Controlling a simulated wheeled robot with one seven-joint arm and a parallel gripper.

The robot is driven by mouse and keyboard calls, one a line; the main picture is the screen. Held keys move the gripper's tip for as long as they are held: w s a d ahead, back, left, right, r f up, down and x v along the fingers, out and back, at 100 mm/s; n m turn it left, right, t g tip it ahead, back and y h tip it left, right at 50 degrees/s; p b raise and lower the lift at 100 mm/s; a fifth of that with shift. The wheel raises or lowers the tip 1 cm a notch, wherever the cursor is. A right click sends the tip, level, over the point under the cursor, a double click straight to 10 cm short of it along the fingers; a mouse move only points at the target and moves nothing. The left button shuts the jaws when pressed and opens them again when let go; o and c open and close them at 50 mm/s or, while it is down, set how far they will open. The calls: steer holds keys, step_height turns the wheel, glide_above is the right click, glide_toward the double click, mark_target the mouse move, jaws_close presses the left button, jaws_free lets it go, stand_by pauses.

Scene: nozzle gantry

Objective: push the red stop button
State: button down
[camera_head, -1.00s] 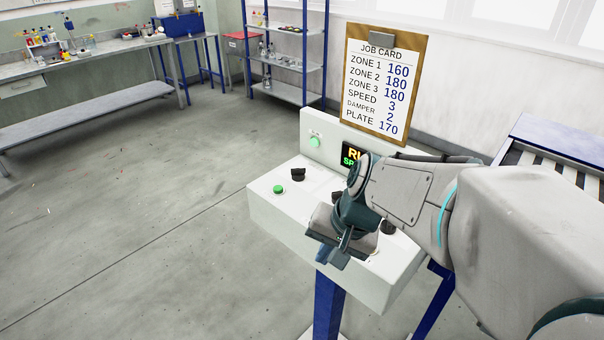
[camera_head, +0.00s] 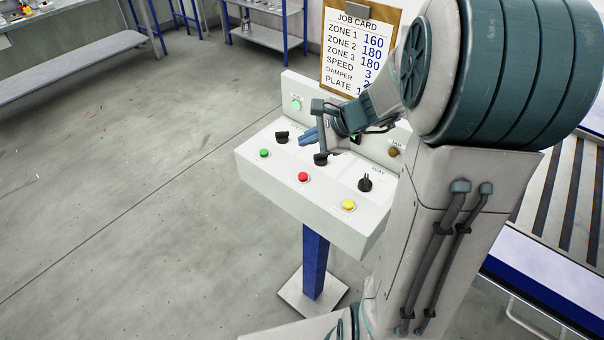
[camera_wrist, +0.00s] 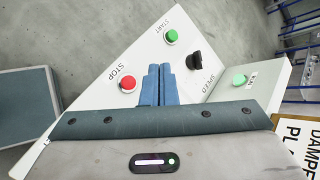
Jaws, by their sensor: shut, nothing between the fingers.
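The red stop button (camera_head: 303,177) sits on the sloped top of the white control panel (camera_head: 262,196), between the green start button (camera_head: 264,153) and a yellow button (camera_head: 348,205). It also shows in the wrist view (camera_wrist: 128,84), beside the word STOP. My gripper (camera_head: 306,137) is above the panel, behind and above the stop button in the head view, with its blue fingers together and empty. In the wrist view the fingers (camera_wrist: 159,72) point between the stop button and the black speed knob (camera_wrist: 194,61), apart from the red button.
Black knobs (camera_head: 364,183) stand on the panel near the buttons. An upright back panel holds a lit green lamp (camera_head: 296,104) and an amber lamp (camera_head: 394,152). A job card (camera_head: 350,45) stands behind. A roller conveyor (camera_head: 560,190) is at right. Open floor lies left.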

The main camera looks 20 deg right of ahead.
steer(key=b, duration=0.6)
glide_above(307, 176)
step_height(307, 176, down, 8)
steer(key=shift+s+r, duration=0.1)
steer(key=shift+r, duration=0.05)
steer(key=shift+f+b, duration=0.5)
steer(key=shift+f, duration=0.05)
stand_by(1.2)
steer(key=shift+f+b, duration=0.45)
steer(key=shift+b, duration=0.05)
steer(key=shift+f+b, duration=0.4)
steer(key=shift+b, duration=0.1)
stand_by(0.6)
steer(key=shift+r, duration=0.1)
steer(key=shift+r+p, duration=0.6)
steer(key=shift+r, duration=0.15)
